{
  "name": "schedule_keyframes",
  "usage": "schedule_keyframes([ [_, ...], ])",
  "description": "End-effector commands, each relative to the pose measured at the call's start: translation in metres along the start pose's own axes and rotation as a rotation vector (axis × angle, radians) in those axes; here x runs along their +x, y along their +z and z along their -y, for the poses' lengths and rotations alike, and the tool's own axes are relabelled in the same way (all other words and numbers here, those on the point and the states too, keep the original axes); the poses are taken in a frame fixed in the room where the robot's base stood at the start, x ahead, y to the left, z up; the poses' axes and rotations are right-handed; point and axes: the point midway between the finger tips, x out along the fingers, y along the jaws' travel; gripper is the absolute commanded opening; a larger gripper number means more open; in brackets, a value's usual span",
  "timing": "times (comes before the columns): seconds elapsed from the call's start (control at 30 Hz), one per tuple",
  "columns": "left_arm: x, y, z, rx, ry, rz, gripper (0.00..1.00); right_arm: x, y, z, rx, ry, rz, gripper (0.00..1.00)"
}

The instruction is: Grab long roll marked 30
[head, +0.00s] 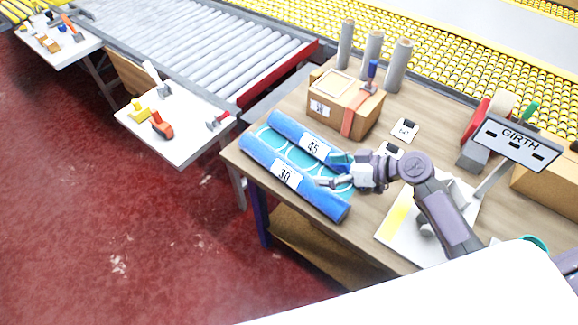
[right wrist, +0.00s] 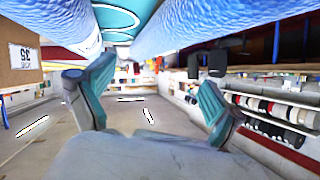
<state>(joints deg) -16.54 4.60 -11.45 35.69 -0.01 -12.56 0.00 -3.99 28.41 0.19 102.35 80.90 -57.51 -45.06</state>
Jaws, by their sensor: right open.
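The long blue roll marked 30 (head: 318,197) lies on the wooden table along its near left edge, with its white label (head: 287,173) facing up. A second blue roll marked 45 (head: 283,124) lies roughly parallel behind it. My right gripper (head: 330,172) is open and empty near the right end of the rolls, one finger close to roll 30. Whether it touches is unclear. In the right wrist view its teal fingers (right wrist: 155,85) are spread, and two blue rolls cross the top; their numbers are hidden there. My left gripper is not in view.
A teal sheet with white rings (head: 270,137) lies between the rolls. Behind are a cardboard box (head: 330,112) and several grey upright tubes (head: 373,48). Small black-and-white cards (head: 405,130) lie near my arm. A GIRTH sign (head: 517,140) stands at right.

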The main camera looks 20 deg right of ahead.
Motion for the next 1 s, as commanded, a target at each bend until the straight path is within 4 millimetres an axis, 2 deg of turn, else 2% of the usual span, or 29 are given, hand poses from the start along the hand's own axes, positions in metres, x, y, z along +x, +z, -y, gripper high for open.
schedule_keyframes([
  [0.03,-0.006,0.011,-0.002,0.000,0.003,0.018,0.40,0.011,-0.004,0.001,0.003,-0.001,-0.005,0.93],
  [0.1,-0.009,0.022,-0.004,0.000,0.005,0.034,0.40,0.024,-0.003,0.001,0.002,-0.001,-0.003,0.93],
  [0.23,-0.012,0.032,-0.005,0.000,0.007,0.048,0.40,0.041,-0.002,0.000,0.000,0.000,-0.001,0.93],
  [0.37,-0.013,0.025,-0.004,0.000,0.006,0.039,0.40,0.049,-0.001,0.000,0.001,0.000,0.000,0.93],
  [0.6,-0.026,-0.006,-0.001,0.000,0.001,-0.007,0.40,0.078,0.002,-0.005,0.003,-0.001,0.000,0.93],
  [0.8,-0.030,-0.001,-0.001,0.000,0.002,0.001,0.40,0.099,0.005,-0.006,0.000,0.000,0.000,0.93],
  [1.0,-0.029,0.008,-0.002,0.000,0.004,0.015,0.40,0.101,0.006,-0.007,-0.001,0.000,0.001,0.93],
])
